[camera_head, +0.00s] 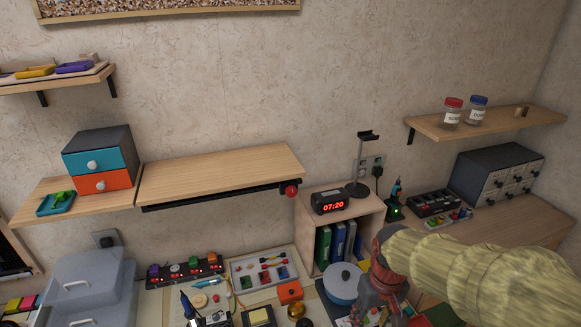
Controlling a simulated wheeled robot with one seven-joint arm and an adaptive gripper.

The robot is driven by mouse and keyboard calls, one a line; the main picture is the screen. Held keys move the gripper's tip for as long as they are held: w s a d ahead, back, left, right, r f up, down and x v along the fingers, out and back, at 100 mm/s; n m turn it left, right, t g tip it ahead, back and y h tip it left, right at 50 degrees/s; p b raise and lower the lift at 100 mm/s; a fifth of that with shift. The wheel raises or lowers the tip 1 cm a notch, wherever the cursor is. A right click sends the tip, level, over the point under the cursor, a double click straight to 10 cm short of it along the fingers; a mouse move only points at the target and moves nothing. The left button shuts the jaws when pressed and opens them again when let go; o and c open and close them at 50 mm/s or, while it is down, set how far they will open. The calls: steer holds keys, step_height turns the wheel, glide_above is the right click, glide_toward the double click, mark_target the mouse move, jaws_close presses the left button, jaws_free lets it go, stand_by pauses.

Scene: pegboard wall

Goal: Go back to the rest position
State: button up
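My arm, in a yellowish wrinkled sleeve, reaches in from the lower right in the head view. At its end my dark red and grey gripper (368,312) points down over the right part of the worktop, just right of a blue pot with a pale lid (343,280). The fingertips are small and overlap the clutter behind them, so I cannot tell whether they are open or shut, or whether they hold anything. The sleeve hides part of the worktop and the cabinet side behind it.
A small cabinet with binders (338,243) and a clock (330,203) stands behind the gripper. A wooden shelf (220,174) overhangs the cluttered worktop, with a red knob (291,191) at its right end. A jar shelf (490,123) is at right.

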steer(key=s+r+m+t, duration=0.1)
steer(key=s+r+t, duration=0.4)
steer(key=s+r, duration=0.5)
step_height(320, 180, up, 4)
steer(key=shift+s+r+m, duration=0.2)
steer(key=shift+s+m, duration=0.2)
